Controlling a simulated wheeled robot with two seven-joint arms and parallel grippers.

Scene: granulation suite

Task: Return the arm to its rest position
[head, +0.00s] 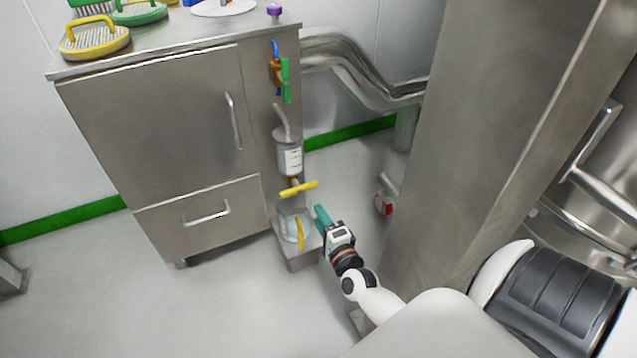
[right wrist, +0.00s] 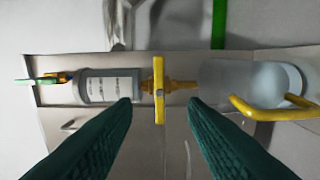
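My right gripper (head: 322,214) reaches out low beside the steel cabinet. In the right wrist view its two teal fingers (right wrist: 160,106) are spread apart with nothing gripped between them. A yellow valve handle (head: 299,188) is in front of the fingertips; it also shows in the right wrist view (right wrist: 158,90), framed by the gap and apparently beyond the tips. Above the handle is a clear labelled cylinder (head: 290,158). Below it is a clear jar (head: 291,222) with a yellow grip (head: 300,234). My left gripper is in neither view.
The steel cabinet (head: 155,120) stands left, with brushes and a purple item on top. A green-handled valve (head: 286,80) is on its side. A small steel step (head: 302,262) supports the jar. A wide steel column (head: 490,130) rises close on the right. Floor at front left is clear.

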